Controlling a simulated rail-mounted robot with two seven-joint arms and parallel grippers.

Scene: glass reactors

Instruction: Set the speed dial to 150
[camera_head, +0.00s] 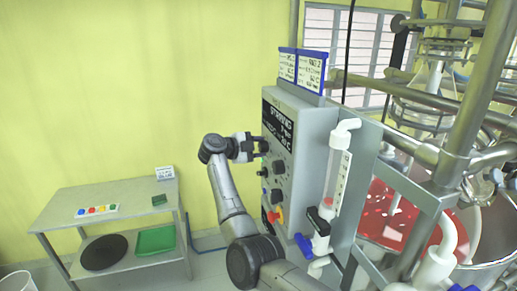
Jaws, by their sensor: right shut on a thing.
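The grey control box (310,122) stands right of centre, with a dark display reading STIRRING (279,124) on its left-facing front. My right gripper (260,146) is at the upper left of that front, just below the display, shut on a small dark dial there. The fingers mostly hide this dial, and I cannot read its mark or value. Other black knobs (279,167) sit to its right and below. A red and yellow switch (275,215) is at the bottom of the front. My left gripper is not in view.
A grey two-level table (60,197) stands at left with a coloured-button strip (97,211) and a green tray (155,240). A glass reactor with red contents (400,215) and metal pipes fill the right.

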